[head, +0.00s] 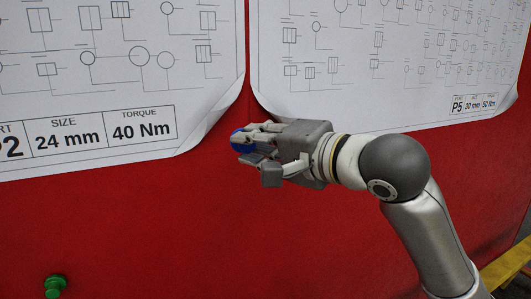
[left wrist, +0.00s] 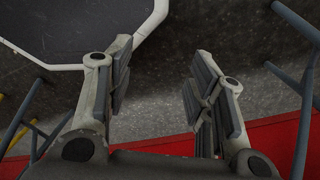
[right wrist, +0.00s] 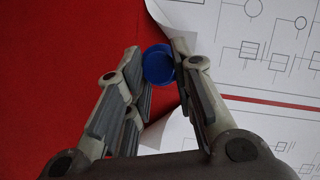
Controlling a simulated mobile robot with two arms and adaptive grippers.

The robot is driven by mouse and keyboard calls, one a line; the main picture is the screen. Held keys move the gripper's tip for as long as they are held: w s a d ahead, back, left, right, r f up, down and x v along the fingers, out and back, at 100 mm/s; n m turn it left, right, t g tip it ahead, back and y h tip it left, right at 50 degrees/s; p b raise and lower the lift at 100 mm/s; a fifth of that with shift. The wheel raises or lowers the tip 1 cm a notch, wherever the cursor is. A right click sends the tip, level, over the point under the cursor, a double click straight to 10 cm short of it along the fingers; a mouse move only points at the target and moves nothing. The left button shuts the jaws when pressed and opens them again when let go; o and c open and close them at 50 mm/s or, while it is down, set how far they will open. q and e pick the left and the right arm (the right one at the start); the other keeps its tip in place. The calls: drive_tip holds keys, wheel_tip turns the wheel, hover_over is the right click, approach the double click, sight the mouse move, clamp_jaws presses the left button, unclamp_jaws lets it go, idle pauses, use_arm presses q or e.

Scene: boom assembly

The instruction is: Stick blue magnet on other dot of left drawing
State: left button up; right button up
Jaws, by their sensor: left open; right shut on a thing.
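The blue magnet (head: 237,141) is held at the fingertips of my right gripper (head: 250,142), in front of the red board just right of the left drawing's curled lower right corner. In the right wrist view the round blue magnet (right wrist: 158,65) sits between the fingers (right wrist: 162,68). The left drawing (head: 200,90), labelled 24 mm and 40 Nm, hangs at the upper left with its corner lifting off the board. I cannot make out a dot on it. My left gripper (left wrist: 163,72) is open and empty in the left wrist view and out of the head view.
The right drawing (head: 400,115), labelled P5, hangs at the upper right with curled lower corners. A green magnet-like knob (head: 55,285) is on the red board (head: 150,230) at lower left. Grey floor and metal bars (left wrist: 300,120) surround my left gripper.

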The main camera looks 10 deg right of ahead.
drive_tip(key=w+a, duration=0.1)
drive_tip(key=w, duration=0.1)
drive_tip(key=w+a, duration=0.1)
drive_tip(key=w, duration=0.2)
drive_tip(key=w+a, duration=0.1)
drive_tip(key=w, duration=0.1)
drive_tip(key=shift+w+r+p, duration=0.1)
drive_tip(key=shift+w+p, duration=0.15)
drive_tip(key=shift+p, duration=0.05)
use_arm(q)
drive_tip(key=shift+a+r+p, duration=0.2)
drive_tip(key=shift+r+p, duration=0.25)
drive_tip(key=shift+r, duration=0.15)
drive_tip(key=shift+a+r+p, duration=0.2)
drive_tip(key=shift+r+p, duration=0.25)
drive_tip(key=shift+r, duration=0.15)
use_arm(e)
drive_tip(key=shift+w+a, duration=0.25)
drive_tip(key=shift+w, duration=0.45)
drive_tip(key=shift+w+a, duration=0.2)
drive_tip(key=shift+w, duration=0.5)
use_arm(q)
drive_tip(key=shift+r, duration=0.1)
use_arm(e)
drive_tip(key=shift+w, duration=0.15)
drive_tip(key=o, duration=1.1)
drive_tip(key=shift+c, duration=0.2)
